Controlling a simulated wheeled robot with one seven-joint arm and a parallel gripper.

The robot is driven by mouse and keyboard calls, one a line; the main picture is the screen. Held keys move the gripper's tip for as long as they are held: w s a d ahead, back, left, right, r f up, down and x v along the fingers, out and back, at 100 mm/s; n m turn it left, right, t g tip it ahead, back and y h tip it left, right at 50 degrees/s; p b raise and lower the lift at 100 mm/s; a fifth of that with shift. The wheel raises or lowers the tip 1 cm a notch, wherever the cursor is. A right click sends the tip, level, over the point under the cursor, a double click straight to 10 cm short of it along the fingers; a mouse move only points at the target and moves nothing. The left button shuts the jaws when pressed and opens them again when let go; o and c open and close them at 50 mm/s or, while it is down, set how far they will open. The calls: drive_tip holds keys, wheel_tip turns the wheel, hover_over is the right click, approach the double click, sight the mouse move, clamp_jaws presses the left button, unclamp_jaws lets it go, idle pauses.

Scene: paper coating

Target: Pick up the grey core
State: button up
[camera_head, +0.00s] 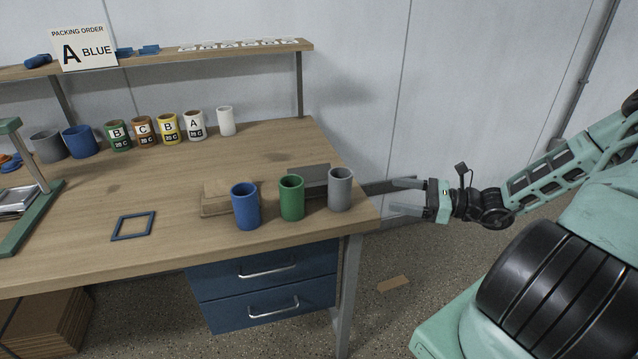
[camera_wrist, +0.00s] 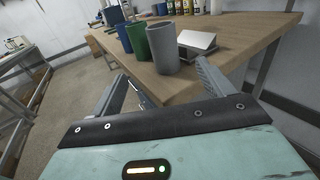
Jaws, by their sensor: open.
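The grey core (camera_head: 340,190) stands upright near the right front corner of the table, at the right end of a row with a green core (camera_head: 291,199) and a blue core (camera_head: 246,207). My gripper (camera_head: 375,203) is just right of the table corner, its fingers pointing left at the grey core. The jaws are open and empty. In the wrist view the grey core (camera_wrist: 163,49) stands ahead, between the lines of the two fingers and apart from them. The green core (camera_wrist: 139,41) is left of it there, with the blue core (camera_wrist: 124,38) further left.
A grey block (camera_head: 315,178) and a wooden block (camera_head: 215,198) lie behind the cores. A blue square frame (camera_head: 133,226) lies to the left on the table (camera_head: 180,250). Labelled cups stand at the back, below a shelf (camera_head: 200,58). Blue drawers (camera_head: 265,285) hang below.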

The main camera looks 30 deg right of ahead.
sight(333, 183)
drive_tip(key=shift+m+t+h, duration=0.3)
drive_tip(key=shift+t, duration=0.1)
drive_tip(key=p+x, duration=0.1)
drive_tip(key=x, duration=0.5)
drive_tip(key=p+x, duration=0.1)
drive_tip(key=x, duration=0.4)
drive_tip(key=shift+w+f, duration=0.1)
drive_tip(key=shift+w, duration=0.45)
drive_tip(key=shift+s+a+p+x, duration=0.15)
drive_tip(key=shift+p+x, duration=0.3)
drive_tip(key=shift+x, duration=0.85)
drive_tip(key=shift+s+a+p+x, duration=0.1)
drive_tip(key=shift+p+x, duration=0.3)
drive_tip(key=shift+x, duration=0.95)
drive_tip(key=shift+f, duration=0.2)
drive_tip(key=c, duration=1.1)
